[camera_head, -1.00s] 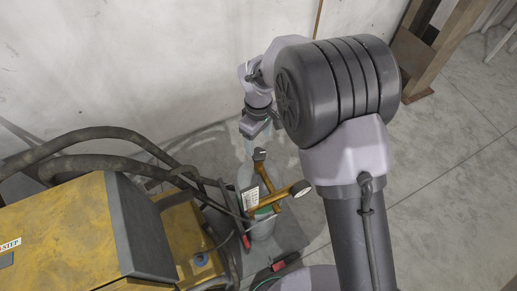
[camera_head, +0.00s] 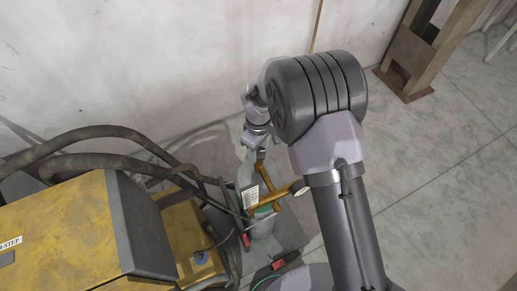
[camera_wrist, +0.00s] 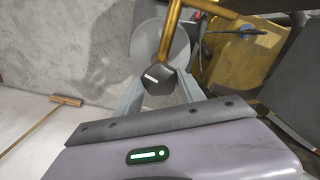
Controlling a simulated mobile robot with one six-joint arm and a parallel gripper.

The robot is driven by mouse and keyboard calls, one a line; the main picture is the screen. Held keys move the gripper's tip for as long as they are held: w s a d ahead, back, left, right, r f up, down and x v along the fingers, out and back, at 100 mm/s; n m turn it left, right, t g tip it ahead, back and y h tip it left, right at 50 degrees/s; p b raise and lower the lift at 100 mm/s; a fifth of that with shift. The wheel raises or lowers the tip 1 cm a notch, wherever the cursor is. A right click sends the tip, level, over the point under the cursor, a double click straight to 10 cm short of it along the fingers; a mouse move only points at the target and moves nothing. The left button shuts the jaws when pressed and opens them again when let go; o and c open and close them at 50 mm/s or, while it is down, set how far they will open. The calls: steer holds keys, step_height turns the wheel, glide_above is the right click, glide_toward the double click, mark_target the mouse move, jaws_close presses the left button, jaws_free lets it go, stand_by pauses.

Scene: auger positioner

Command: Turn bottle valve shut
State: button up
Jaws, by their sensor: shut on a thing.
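The grey gas bottle (camera_head: 263,230) stands beside the yellow machine in the head view, with a brass regulator (camera_head: 266,178) at its top. In the wrist view the dark faceted valve knob (camera_wrist: 158,82) with a white mark sits between my fingers, and the brass stem (camera_wrist: 171,35) runs up from it. My gripper (camera_wrist: 160,88) is shut on the knob. In the head view my gripper (camera_head: 253,140) is at the top of the bottle, and the knob is too small to make out there.
The yellow machine (camera_head: 60,230) with thick dark hoses (camera_head: 90,150) stands close on the left. A pale wall (camera_head: 180,60) is behind the bottle.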

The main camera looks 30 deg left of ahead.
steer(key=m+b, duration=0.3)
steer(key=shift+f, duration=0.2)
steer(key=m+b, duration=0.3)
steer(key=shift+m, duration=0.3)
steer(key=m+b, duration=0.2)
steer(key=m, duration=0.2)
steer(key=shift+r+b, duration=0.1)
steer(key=shift+b, duration=0.3)
steer(key=shift+r+m+b, duration=0.1)
steer(key=shift+m+b, duration=0.8)
steer(key=shift+m, duration=1)
steer(key=o, duration=1.4)
steer(key=shift+c, duration=0.2)
steer(key=shift+r, duration=0.1)
